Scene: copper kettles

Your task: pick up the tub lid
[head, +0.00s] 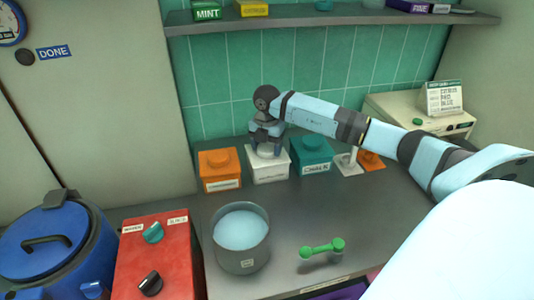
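Three small square tubs with round-knobbed lids stand in a row at the back of the grey counter: an orange tub (220,172), a white tub (269,170) and a teal tub (311,160). My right gripper (266,149) points down over the white tub, with one finger on each side of the knob on its pale lid. Its fingers are apart, and I cannot tell whether they press on the knob. The lid appears to sit on the white tub. My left gripper is out of view.
A pot of pale blue liquid (241,238) and a green dumbbell-shaped tool (322,249) are on the counter. A red control box (150,262) and blue barrel (50,245) stand left. A white stand (346,162) is right of the teal tub. A shelf (330,22) runs above.

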